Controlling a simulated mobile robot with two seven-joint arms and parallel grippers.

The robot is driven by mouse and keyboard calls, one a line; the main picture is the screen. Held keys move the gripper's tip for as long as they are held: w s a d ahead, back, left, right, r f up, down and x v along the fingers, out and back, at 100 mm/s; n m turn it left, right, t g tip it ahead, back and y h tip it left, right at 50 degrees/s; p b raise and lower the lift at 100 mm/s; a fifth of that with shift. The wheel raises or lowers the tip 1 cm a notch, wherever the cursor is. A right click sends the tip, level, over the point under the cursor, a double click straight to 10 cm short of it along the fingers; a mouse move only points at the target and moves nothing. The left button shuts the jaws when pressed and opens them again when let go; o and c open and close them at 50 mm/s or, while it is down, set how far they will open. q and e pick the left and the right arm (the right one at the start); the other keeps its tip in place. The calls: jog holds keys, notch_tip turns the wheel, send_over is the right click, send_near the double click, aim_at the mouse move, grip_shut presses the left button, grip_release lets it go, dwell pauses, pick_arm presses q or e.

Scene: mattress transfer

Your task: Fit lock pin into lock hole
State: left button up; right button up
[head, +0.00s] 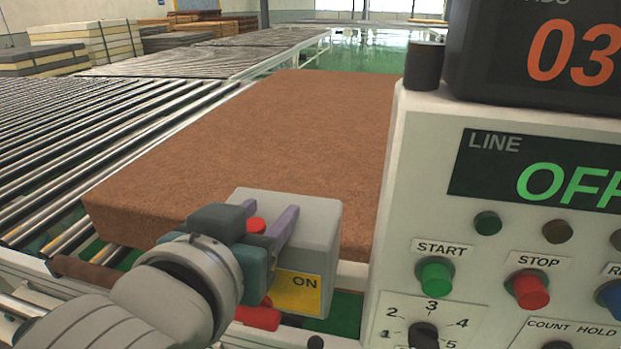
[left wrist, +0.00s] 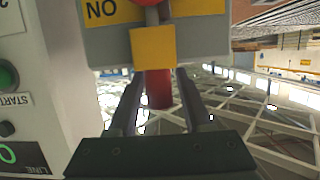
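A grey lock box (head: 322,225) with a yellow ON label (head: 300,293) stands at the front edge of the conveyor. My left gripper (head: 271,208) is at the box's left side, its two fingers apart. A red round part (head: 256,225) shows between the fingers. In the left wrist view, the fingers (left wrist: 160,72) flank a red cylinder (left wrist: 158,90), with a yellow block (left wrist: 153,48) beside it; I see a gap on each side. Another red piece (head: 258,317) shows below the gripper. I cannot tell which red part is the lock pin. The lock hole is not visible.
A brown mattress (head: 290,130) lies on the rollers behind the box. A white control panel (head: 400,200) stands close on the right, with START (head: 436,278) and STOP (head: 530,289) buttons. Its display reads LINE OFF. Bare rollers (head: 60,130) extend to the left.

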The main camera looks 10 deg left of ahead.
pick_arm(q)
jog(key=shift+o, duration=0.8)
jog(key=b+v, duration=0.1)
jog(key=v, duration=0.9)
